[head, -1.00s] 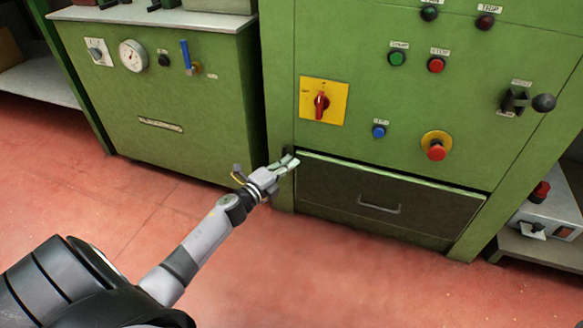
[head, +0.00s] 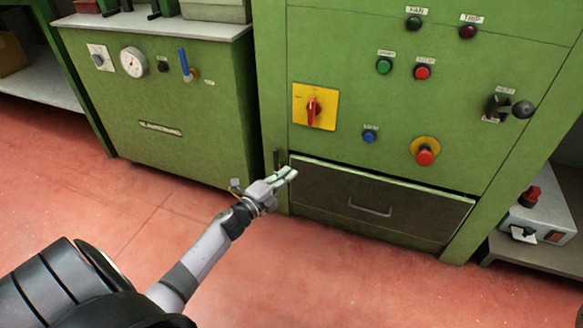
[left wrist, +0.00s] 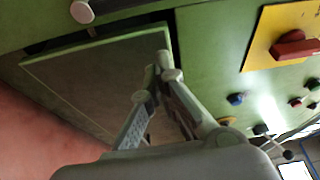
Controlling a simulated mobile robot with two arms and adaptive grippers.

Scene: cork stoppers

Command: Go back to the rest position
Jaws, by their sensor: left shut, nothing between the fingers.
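My left gripper (head: 287,174) is shut and empty in the head view. It hangs in front of the green machine (head: 360,40), near the upper left corner of the dark drawer (head: 340,192). In the left wrist view, the fingers of my left gripper (left wrist: 162,75) come together in front of the drawer front (left wrist: 100,80). I cannot tell whether the fingertips touch the machine. My right gripper does not show in either view.
The green machine carries a red rotary switch on a yellow plate (head: 330,107), a blue button (head: 369,136) and a red stop button (head: 425,157). A green cabinet (head: 180,120) stands at the left. A grey box (head: 540,215) sits at the right. The red floor (head: 330,275) is clear.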

